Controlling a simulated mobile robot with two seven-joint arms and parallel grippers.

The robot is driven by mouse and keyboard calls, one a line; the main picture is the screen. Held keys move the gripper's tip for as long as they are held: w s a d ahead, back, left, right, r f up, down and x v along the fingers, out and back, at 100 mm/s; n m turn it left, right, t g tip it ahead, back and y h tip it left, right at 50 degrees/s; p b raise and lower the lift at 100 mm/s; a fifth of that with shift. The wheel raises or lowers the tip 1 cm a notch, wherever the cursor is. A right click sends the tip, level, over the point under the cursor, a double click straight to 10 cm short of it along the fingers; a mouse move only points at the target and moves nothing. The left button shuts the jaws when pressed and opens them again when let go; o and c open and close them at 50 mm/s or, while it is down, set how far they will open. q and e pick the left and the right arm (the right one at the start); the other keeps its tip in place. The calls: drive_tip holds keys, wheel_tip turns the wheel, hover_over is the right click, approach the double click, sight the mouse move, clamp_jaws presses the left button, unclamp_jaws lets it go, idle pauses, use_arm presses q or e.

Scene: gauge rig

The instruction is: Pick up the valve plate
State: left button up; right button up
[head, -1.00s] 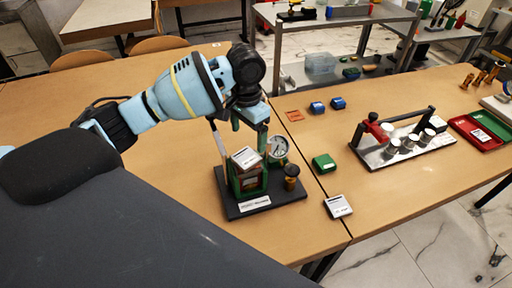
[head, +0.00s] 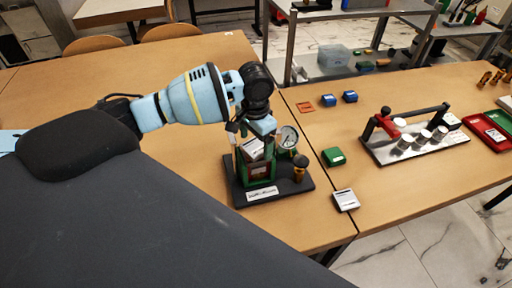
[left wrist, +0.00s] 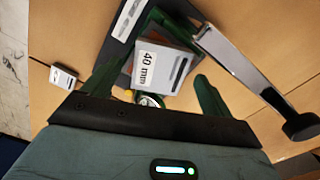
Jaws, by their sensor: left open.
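No part in view is clearly marked as the valve plate. A pale block labelled "40 mm" (left wrist: 163,64) sits tilted in the green stand of the gauge rig; its face also shows in the head view (head: 252,149). My left gripper (head: 258,127) is open just above the rig. In the left wrist view the two green fingers (left wrist: 155,66) lie on either side of the block in the picture; I cannot tell whether they touch it. A round dial gauge (head: 288,137) is beside the stand, partly hidden in the wrist view. My right gripper is not in view.
The rig's black base (head: 306,187) carries a brass knob (head: 300,168). A metal lever with a black end (left wrist: 250,75) is close to the right finger. A green box (head: 333,156), a white block (head: 345,199) and a metal plate with cylinders (head: 385,153) stand to the right.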

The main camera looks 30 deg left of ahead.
sight(257, 149)
use_arm(q)
drive_tip(key=shift+f, duration=0.35)
drive_tip(key=shift+c, duration=0.2)
drive_tip(key=c, duration=1.2)
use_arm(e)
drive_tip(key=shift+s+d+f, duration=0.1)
use_arm(q)
drive_tip(key=shift+r, duration=0.1)
